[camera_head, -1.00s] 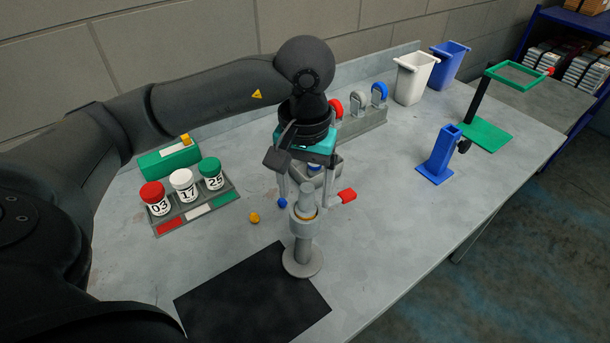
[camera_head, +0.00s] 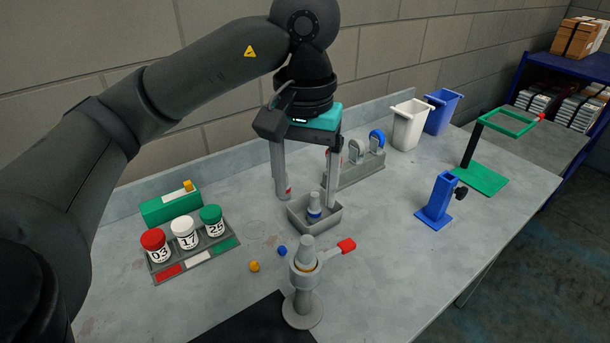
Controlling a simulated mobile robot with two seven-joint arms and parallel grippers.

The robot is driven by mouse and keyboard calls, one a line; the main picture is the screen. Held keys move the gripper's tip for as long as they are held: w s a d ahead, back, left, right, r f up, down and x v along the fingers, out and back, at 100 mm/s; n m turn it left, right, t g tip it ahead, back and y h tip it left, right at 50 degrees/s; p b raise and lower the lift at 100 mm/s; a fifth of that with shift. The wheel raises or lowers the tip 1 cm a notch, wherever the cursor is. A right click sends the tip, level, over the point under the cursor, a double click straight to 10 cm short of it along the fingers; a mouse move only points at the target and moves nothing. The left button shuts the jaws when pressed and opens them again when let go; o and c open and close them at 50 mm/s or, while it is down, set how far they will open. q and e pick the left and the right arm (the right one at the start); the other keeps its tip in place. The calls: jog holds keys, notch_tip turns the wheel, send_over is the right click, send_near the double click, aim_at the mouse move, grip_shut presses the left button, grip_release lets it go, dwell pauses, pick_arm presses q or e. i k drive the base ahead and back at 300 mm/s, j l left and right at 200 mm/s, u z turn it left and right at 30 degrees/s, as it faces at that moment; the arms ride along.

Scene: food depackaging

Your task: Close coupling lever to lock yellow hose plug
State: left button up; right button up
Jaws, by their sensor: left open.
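The grey coupling (camera_head: 304,274) stands upright on a post with a round base. A grey hose plug (camera_head: 307,246) with a yellow-orange band sits in its top. The coupling lever with a red grip (camera_head: 346,245) sticks out to the right of the coupling. My left gripper (camera_head: 308,199) is open and empty, pointing down behind the coupling, apart from plug and lever. My right gripper is not in view.
A blue ball (camera_head: 282,251) and a yellow ball (camera_head: 254,267) lie left of the coupling. A rack of numbered jars (camera_head: 197,254) stands further left. A black mat (camera_head: 245,325) lies in front. A blue holder (camera_head: 437,200) stands right; the table between is clear.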

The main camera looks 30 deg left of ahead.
aim_at(344, 247)
jog(key=k+l, duration=1.2)
jog(key=k, duration=0.1)
